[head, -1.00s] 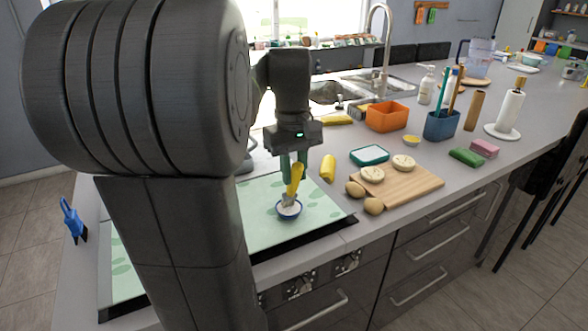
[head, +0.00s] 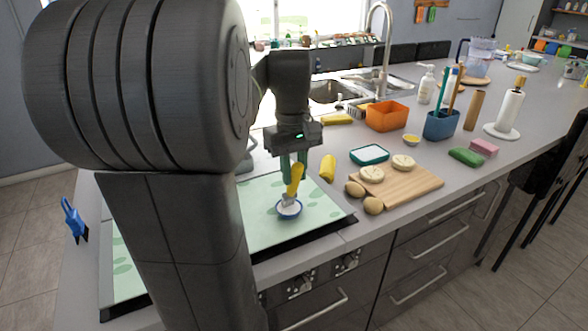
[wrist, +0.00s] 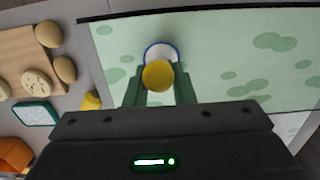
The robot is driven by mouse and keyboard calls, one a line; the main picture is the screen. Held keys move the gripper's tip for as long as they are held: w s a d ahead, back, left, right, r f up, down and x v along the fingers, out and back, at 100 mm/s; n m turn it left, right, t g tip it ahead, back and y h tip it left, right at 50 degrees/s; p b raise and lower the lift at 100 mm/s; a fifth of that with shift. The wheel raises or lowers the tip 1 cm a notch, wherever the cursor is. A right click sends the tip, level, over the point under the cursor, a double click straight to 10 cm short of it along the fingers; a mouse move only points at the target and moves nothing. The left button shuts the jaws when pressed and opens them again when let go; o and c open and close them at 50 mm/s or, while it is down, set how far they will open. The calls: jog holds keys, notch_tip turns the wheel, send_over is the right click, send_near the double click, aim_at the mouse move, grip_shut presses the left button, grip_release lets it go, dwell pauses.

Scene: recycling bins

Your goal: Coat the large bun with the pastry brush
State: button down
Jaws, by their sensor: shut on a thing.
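My gripper (head: 293,165) is shut on the yellow handle of the pastry brush (head: 295,180), which it holds close to upright. The brush's lower end is at a small blue-rimmed white bowl (head: 289,209) on the green leaf-patterned mat. The bristles look to be in the bowl. In the wrist view the handle's round end (wrist: 158,75) covers part of the bowl (wrist: 161,50). Two pale round buns with marks on top lie on the wooden board: one bun (head: 371,174) at left, the other bun (head: 403,162) at right. I cannot tell surely which is larger.
Brown round items (head: 373,206) sit at the board's (head: 425,184) near left edge. A teal-rimmed white dish (head: 369,155), a yellow item (head: 328,168), an orange bin (head: 388,116) and a blue utensil holder (head: 440,125) stand nearby. Bare counter lies between mat and board.

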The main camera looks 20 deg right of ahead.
dwell(0.4)
notch_tip(320, 180, up, 7)
jog(key=p, duration=0.7)
dwell(0.7)
